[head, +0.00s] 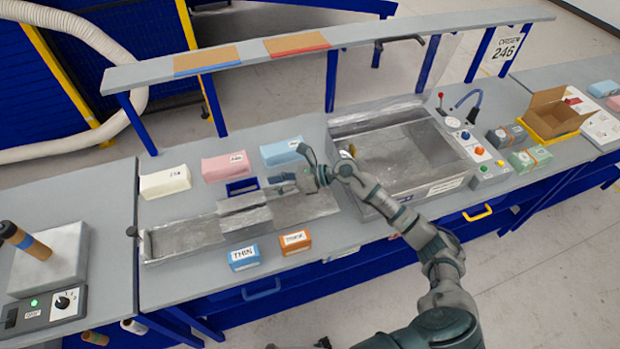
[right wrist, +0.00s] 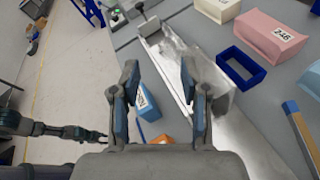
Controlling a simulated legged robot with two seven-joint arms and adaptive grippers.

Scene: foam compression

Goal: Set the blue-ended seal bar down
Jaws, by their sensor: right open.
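My right gripper (head: 290,172) is over the bench behind the metal trough. In the right wrist view, its fingers (right wrist: 159,76) are apart with nothing between them. No seal bar shows in its grasp. A tan piece with a blue edge (head: 207,61) lies on the raised shelf, beside one with an orange-red edge (head: 296,44). My left gripper (right wrist: 97,135) shows small in the right wrist view, its opening unclear.
The metal trough (head: 185,238) has cream (head: 165,182), pink (head: 227,166) and light blue (head: 282,151) blocks behind it. THIN (head: 243,257) and orange-brown (head: 295,242) boxes stand in front. An open chamber machine (head: 400,150) is at the right. The raised shelf (head: 370,33) spans the back.

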